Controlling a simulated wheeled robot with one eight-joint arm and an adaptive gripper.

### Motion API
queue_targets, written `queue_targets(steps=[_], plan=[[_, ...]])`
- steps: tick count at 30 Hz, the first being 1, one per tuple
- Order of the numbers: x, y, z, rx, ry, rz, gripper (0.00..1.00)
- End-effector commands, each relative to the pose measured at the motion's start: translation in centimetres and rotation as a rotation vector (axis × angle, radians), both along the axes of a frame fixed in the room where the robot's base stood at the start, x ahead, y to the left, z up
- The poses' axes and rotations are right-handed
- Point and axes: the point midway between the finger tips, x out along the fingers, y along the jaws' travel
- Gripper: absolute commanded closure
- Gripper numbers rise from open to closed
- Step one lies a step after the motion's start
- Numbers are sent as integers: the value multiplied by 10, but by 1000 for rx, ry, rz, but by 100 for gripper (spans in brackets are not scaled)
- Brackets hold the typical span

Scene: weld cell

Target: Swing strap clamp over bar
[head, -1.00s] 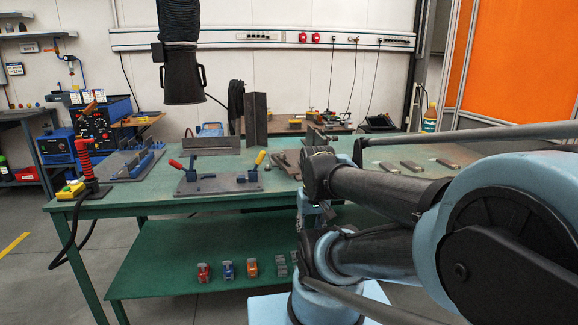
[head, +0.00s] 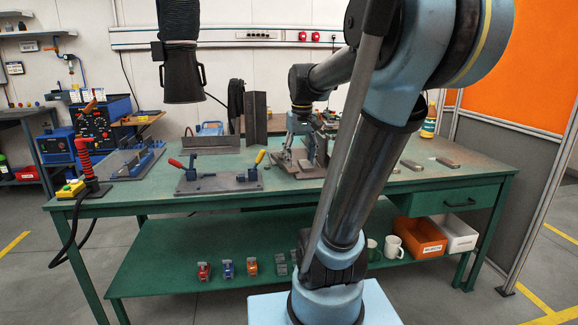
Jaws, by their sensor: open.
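My gripper (head: 302,150) is open and points down over a grey steel fixture plate (head: 284,166) right of the table's middle. Its fingers stand close to the parts there; whether they touch anything is too small to tell. The strap clamp and the bar cannot be picked out clearly; small metal parts at this plate are partly hidden behind my gripper and arm.
The green table (head: 150,199) also holds a blue-railed fixture (head: 133,160), an upright dark angle piece (head: 256,118) and loose flat bars (head: 411,164) at the right. A black extraction hood (head: 183,80) hangs above. The front table edge is mostly clear.

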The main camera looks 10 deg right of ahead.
Motion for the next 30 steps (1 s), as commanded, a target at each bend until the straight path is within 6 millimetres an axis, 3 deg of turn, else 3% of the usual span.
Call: queue_targets(steps=[1,6,15,21,26,30], plan=[[17,0,10,-1,7,8,42],[68,0,38,-2,32,34,42],[152,1,69,-4,74,77,42],[182,1,76,-3,91,93,42],[189,1,74,-4,94,97,42],[190,1,61,-4,94,97,42]])
